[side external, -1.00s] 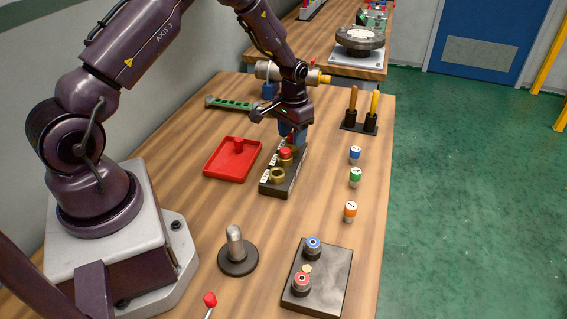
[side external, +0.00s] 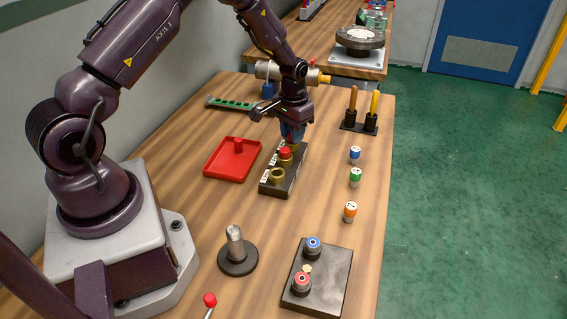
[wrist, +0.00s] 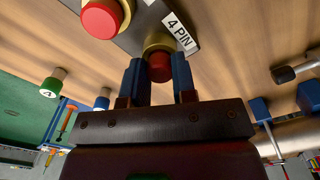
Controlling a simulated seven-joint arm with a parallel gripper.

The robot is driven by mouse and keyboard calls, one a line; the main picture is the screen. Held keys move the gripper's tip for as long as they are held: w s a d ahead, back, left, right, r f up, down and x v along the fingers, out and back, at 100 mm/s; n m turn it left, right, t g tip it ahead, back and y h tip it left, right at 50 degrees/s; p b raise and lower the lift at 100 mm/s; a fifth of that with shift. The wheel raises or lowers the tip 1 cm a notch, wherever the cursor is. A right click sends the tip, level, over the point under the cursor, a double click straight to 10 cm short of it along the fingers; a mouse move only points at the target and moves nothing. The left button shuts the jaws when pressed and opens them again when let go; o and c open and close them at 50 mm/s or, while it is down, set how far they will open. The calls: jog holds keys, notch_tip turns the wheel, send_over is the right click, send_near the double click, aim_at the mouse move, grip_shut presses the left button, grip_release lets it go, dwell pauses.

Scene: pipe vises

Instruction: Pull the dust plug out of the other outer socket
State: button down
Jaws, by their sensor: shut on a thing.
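The dark socket block (side external: 283,187) stands on the table with a row of brass sockets. Its near outer socket (side external: 277,175) is open. The middle socket holds a red dust plug (side external: 285,153), which also shows in the wrist view (wrist: 100,18). My gripper (side external: 291,139) points down over the far outer socket. In the wrist view its blue fingers are shut on a red plug (wrist: 160,68) at the brass socket (wrist: 158,42) beside the "4 PIN" label (wrist: 180,32). I cannot tell whether this plug is seated or slightly raised.
A red tray (side external: 222,168) with a red plug (side external: 238,146) in it lies left of the block. Several coloured connectors (side external: 355,177) stand to the right. A round-based peg (side external: 235,245) and a dark plate (side external: 330,275) are nearer the front.

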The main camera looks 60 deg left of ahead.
jog(key=shift+r, duration=0.65)
jog(key=shift+r, duration=1.7)
